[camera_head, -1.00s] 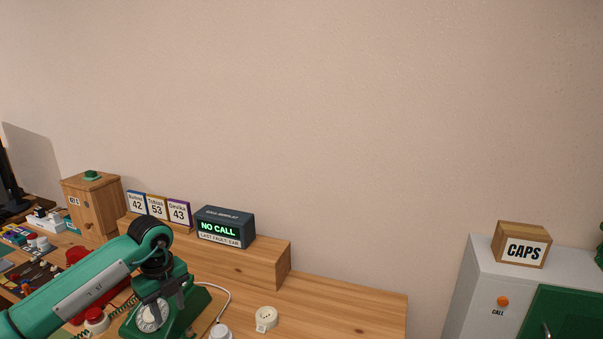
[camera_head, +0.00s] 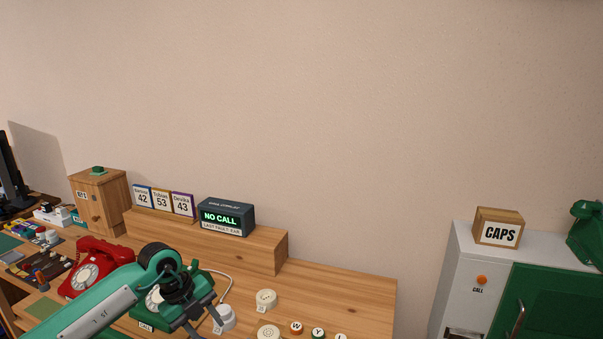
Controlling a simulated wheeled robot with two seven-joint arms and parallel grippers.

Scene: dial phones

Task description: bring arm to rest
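My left arm comes in from the lower left, and its gripper (camera_head: 192,322) hangs in front of the green dial phone (camera_head: 150,301) on the wooden desk. The fingers are dark and seem spread apart, with nothing seen between them. The arm and wrist hide much of the green phone; part of its dial and a CALL label show. A red dial phone (camera_head: 90,267) stands to the left of it. A white round part (camera_head: 226,316) is just right of the gripper; I cannot tell if they touch. My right gripper does not show.
A display reading NO CALL (camera_head: 226,216) and several numbered cards (camera_head: 162,201) stand on the wooden shelf (camera_head: 255,250). Round caps (camera_head: 297,327) and cream discs (camera_head: 266,299) lie right of the phone. A CAPS box (camera_head: 498,227) sits on the white cabinet (camera_head: 455,270).

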